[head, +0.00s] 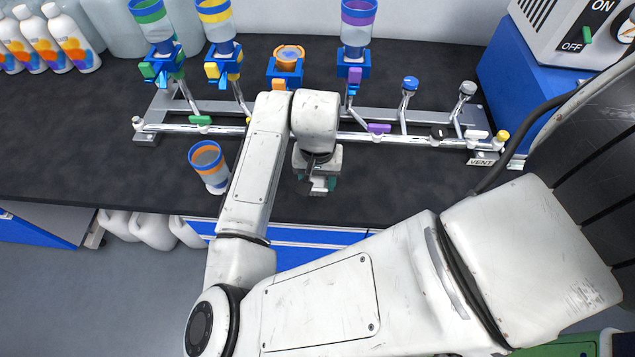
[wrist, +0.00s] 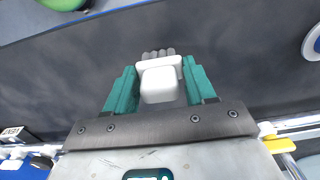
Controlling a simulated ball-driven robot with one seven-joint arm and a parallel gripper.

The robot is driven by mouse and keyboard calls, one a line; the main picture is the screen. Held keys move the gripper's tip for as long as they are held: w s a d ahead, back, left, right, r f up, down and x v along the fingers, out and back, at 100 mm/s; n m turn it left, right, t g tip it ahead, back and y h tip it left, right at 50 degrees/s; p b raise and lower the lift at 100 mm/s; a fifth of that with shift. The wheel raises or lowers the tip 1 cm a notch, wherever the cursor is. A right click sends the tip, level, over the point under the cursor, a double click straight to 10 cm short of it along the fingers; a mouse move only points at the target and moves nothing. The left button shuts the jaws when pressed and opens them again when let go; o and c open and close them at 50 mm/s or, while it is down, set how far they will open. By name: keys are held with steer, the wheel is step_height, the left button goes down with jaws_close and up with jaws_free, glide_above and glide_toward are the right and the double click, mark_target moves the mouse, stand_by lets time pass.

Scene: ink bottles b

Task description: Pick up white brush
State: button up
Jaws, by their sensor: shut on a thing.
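The white brush (wrist: 160,84) sits between the teal fingers of my gripper (wrist: 158,76) in the wrist view. Its white body lies toward the palm, and its grey bristle tufts point away from it. The gripper is shut on the brush. In the head view my gripper (head: 318,183) is over the dark counter near its front edge, with a small part of the brush showing at the fingertips. I cannot tell whether the brush touches the counter.
A cup with an orange band (head: 208,165) stands left of my arm. Behind is a metal manifold (head: 205,128) with coloured valves and banded cups. A blue and white machine (head: 545,105) stands at the back right. The counter right of my gripper is clear.

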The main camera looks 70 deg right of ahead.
steer(key=s+a+r, duration=0.6)
steer(key=s+r, duration=0.5)
steer(key=s, duration=0.1)
steer(key=shift+s, duration=0.4)
